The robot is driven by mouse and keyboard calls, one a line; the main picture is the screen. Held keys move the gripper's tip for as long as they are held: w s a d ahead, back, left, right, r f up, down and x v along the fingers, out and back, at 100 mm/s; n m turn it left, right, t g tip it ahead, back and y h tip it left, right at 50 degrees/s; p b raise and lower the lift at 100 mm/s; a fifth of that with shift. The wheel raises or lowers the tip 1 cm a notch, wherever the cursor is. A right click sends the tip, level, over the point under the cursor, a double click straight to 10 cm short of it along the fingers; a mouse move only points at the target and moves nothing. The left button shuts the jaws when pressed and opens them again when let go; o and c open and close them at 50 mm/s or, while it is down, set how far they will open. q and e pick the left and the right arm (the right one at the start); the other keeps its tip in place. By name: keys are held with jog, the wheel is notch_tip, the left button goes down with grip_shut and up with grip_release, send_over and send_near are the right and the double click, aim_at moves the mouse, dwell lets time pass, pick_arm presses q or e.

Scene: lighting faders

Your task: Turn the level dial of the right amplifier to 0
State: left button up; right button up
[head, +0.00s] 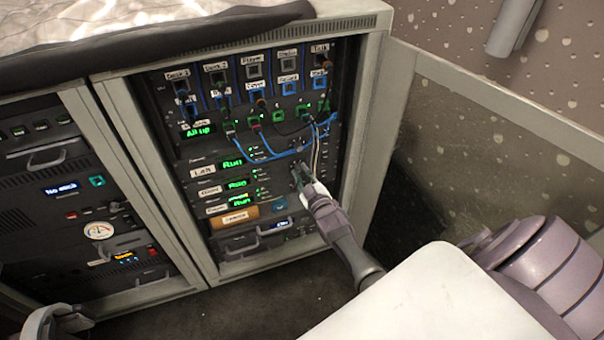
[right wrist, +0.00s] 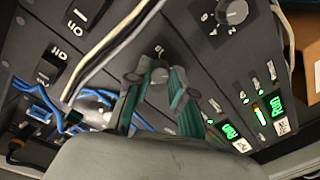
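The amplifiers are stacked low in the open rack, each with a green display. The upper one's label seems to read Left; the right amplifier (head: 237,185) seems to be the row beneath it. My right gripper (head: 299,175) is at the right end of that row. In the right wrist view its teal fingers (right wrist: 158,82) stand on both sides of a small grey level dial (right wrist: 158,76) and appear to touch it. The dial's scale is mostly hidden by the fingers. My left gripper (head: 62,321) shows partly at the bottom left corner, away from the rack.
Blue cables (head: 275,155) and white cables (right wrist: 112,45) hang close to my right gripper. Another dial (right wrist: 232,12) with a numbered scale is nearby. An open rack door (head: 490,130) stands to the right. A second rack (head: 85,200) is at left.

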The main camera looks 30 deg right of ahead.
jog(key=o, duration=0.4)
jog(key=shift+c, duration=0.2)
jog(key=s+a, duration=0.2)
jog(key=s, duration=0.9)
jog(key=shift+s+a+r, duration=0.15)
jog(key=shift+s+r, duration=0.05)
jog(key=shift+s, duration=0.2)
